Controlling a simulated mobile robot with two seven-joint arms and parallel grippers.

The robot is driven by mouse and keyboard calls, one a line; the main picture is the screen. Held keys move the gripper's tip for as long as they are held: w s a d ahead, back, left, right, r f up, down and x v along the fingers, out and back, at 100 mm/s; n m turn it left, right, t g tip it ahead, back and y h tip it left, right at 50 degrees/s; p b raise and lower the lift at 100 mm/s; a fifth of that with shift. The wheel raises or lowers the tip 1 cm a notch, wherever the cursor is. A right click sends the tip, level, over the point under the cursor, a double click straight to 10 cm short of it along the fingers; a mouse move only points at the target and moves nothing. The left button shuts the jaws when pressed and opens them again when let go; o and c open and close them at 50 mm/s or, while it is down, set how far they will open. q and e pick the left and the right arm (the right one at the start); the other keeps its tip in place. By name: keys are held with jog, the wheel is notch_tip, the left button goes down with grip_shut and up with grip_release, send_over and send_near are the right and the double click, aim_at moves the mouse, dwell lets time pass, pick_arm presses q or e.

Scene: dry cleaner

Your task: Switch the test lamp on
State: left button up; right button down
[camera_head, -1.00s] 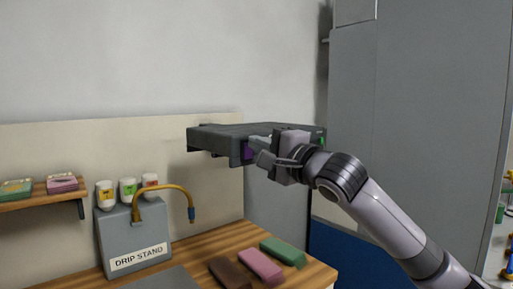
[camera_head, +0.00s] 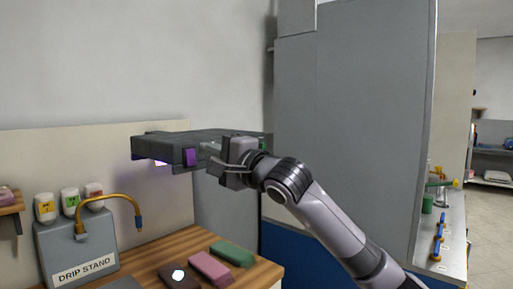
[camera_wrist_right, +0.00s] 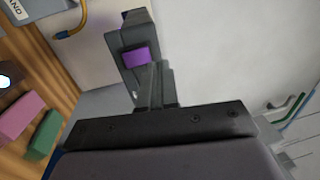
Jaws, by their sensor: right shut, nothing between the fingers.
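The test lamp (camera_head: 165,147), a flat dark grey box, juts out from the cream wall panel above the wooden counter. A purple switch (camera_head: 190,157) is on its near side. A violet-white glow shows under the lamp's left part, and a bright spot lies on the brown block (camera_head: 165,273) below. My right gripper (camera_head: 212,152) is shut and empty, just right of the switch. In the right wrist view, the shut fingers (camera_wrist_right: 158,85) point towards the purple switch (camera_wrist_right: 138,60); I cannot tell whether they touch it. My left gripper is not in view.
A drip stand (camera_head: 75,250) with a brass spout stands on the counter, with several small bottles above it. Pink (camera_head: 211,267) and green (camera_head: 232,254) blocks lie beside the brown one. A tall grey cabinet (camera_head: 350,120) rises behind my right arm.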

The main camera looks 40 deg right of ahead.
jog(key=s+r+b, duration=0.1)
jog(key=s+b, duration=0.2)
jog(key=s, duration=0.7)
jog(key=shift+d+r, duration=0.2)
jog(key=shift+d, duration=0.25)
